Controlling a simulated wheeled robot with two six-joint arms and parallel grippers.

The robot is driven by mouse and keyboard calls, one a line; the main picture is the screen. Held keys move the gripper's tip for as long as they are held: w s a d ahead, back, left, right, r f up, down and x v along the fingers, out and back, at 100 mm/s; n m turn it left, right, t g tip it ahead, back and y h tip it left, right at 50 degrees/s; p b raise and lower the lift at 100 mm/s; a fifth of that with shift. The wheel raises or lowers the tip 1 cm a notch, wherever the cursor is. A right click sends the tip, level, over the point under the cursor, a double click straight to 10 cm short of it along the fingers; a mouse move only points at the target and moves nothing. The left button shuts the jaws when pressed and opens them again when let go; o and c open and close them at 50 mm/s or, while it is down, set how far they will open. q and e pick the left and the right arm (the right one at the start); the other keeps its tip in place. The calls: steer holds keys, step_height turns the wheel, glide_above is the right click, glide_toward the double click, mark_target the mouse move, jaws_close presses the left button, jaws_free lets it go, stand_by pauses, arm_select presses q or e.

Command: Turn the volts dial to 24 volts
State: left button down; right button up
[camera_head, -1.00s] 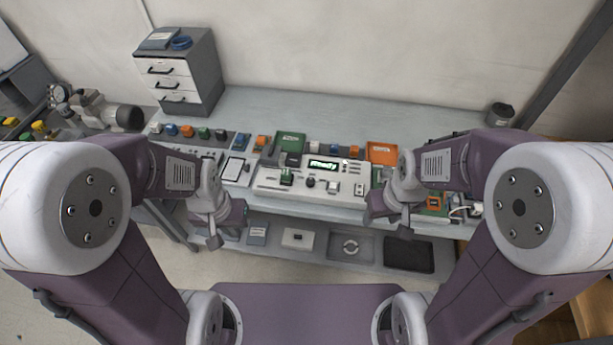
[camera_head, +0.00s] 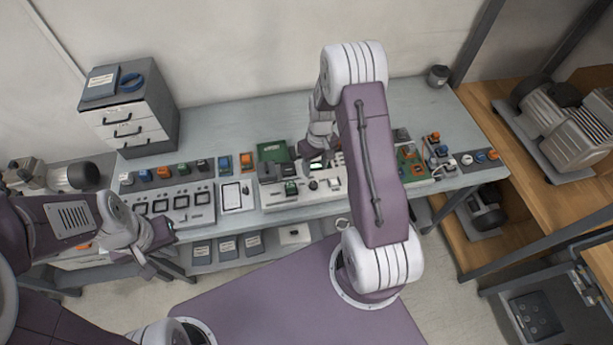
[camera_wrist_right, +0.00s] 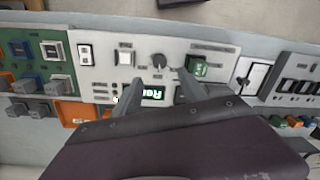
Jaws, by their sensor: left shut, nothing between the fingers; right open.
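The white control panel (camera_head: 277,200) lies on the bench, with a dark round dial (camera_head: 313,185) on its front part. The dial also shows in the right wrist view (camera_wrist_right: 158,60), beside a green switch (camera_wrist_right: 197,67); its setting is too small to read. My right gripper (camera_head: 318,165) is over the panel, behind the dial in the head view. In the right wrist view my right gripper (camera_wrist_right: 160,78) is open, its fingers on either side of the lit "Ready" display (camera_wrist_right: 153,93), pointing towards the dial. My left gripper (camera_head: 163,235) is shut and empty in front of the bench.
Several coloured parts line the bench.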

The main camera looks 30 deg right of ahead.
mark_target(314, 183)
steer(key=shift+s+d+f+p, duration=0.3)
steer(key=shift+s+d+f, duration=0.1)
steer(key=shift+f, duration=0.3)
steer(key=f, duration=0.1)
steer(key=a+f+p, duration=0.1)
steer(key=f, duration=0.3)
steer(key=shift+w+a+f+p, duration=0.1)
steer(key=shift+w+a+p, duration=0.2)
steer(key=shift+w+a, duration=0.1)
steer(key=shift+d+f, duration=0.2)
steer(key=shift+f, duration=0.85)
steer(key=shift+s+d+f, duration=0.15)
steer(key=shift+d+f, duration=0.05)
steer(key=shift+a, duration=0.15)
steer(key=shift+c, duration=1)
steer(key=c, duration=0.5)
jaws_close()
arm_select(q)
step_height(314, 183, up, 3)
steer(key=shift+f, duration=0.2)
